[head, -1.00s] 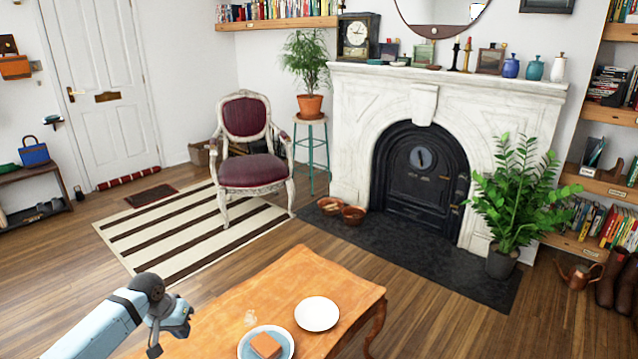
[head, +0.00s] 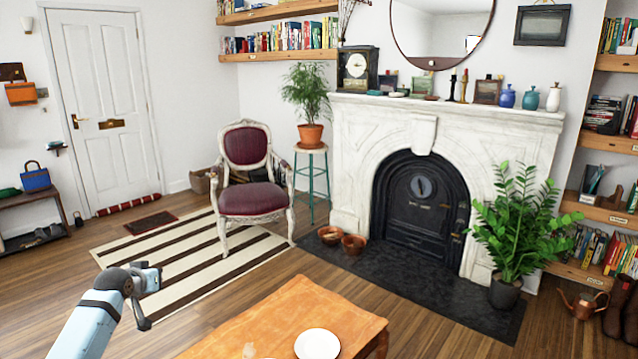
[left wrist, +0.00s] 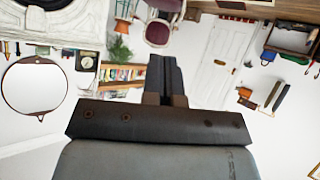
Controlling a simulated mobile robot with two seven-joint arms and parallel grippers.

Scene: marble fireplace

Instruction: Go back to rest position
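My left arm (head: 112,298) reaches in from the lower left of the head view, in front of the striped rug. My left gripper (left wrist: 165,80) shows in the left wrist view with its two dark fingers close together and nothing between them. Its fingers are hard to make out in the head view. My right arm and right gripper are not in view. No object is held in what I can see.
A wooden table (head: 285,308) with a white plate (head: 317,343) is at the bottom. Beyond are a striped rug (head: 185,268), a red chair (head: 250,200), a fireplace (head: 345,170) and a potted plant (head: 515,225). Open floor lies left of the table.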

